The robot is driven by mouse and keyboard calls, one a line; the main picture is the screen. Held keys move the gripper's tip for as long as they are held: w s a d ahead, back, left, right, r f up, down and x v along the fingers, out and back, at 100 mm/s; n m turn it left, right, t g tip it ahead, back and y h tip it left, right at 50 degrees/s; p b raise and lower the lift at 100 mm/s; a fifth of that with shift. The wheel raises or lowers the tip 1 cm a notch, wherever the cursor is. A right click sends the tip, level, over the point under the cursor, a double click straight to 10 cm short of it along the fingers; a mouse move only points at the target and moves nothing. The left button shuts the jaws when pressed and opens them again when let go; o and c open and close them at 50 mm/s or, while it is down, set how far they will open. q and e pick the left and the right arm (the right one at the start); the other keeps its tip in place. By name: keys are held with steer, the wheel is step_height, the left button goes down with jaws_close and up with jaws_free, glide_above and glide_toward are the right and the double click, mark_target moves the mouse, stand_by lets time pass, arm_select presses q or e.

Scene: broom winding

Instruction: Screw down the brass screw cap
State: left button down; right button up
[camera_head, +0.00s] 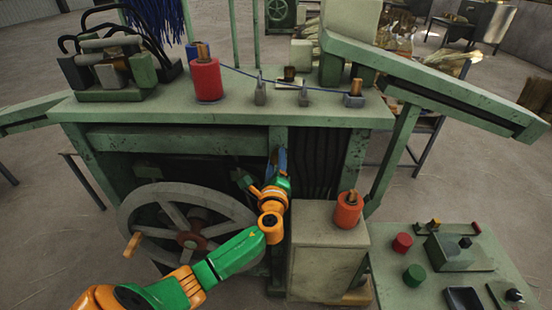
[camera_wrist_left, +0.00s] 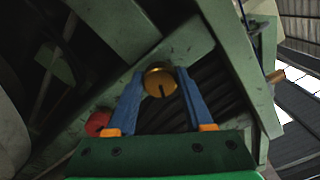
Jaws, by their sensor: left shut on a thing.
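The brass screw cap (camera_wrist_left: 160,82) is a round golden disc with a dark slot, seen face-on in the left wrist view. My left gripper (camera_wrist_left: 160,88) has its two blue fingers closed on either side of it. In the head view my left gripper (camera_head: 279,157) is at the front of the green machine, just below the tabletop edge and right of the spoked wheel. The cap is not clearly visible there, hidden by the gripper and arm. Whether it sits on a thread is not visible. My right gripper is in neither view.
The green machine table (camera_head: 240,115) carries a red spool (camera_head: 206,80) and several small fittings with a blue wire. A spoked handwheel (camera_head: 150,203) stands left of my arm. A grey cabinet (camera_head: 328,255) with an orange spool (camera_head: 348,212) is close on the right.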

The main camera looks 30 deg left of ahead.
arm_select(q)
steer(key=m, duration=0.5)
steer(key=shift+m, duration=0.3)
steer(key=m, duration=0.4)
steer(key=shift+m, duration=0.4)
steer(key=shift+d, duration=0.1)
steer(key=shift+c, duration=1.4)
jaws_free()
steer(key=shift+w, duration=0.1)
steer(key=v, duration=0.7)
steer(key=shift+b, duration=0.45)
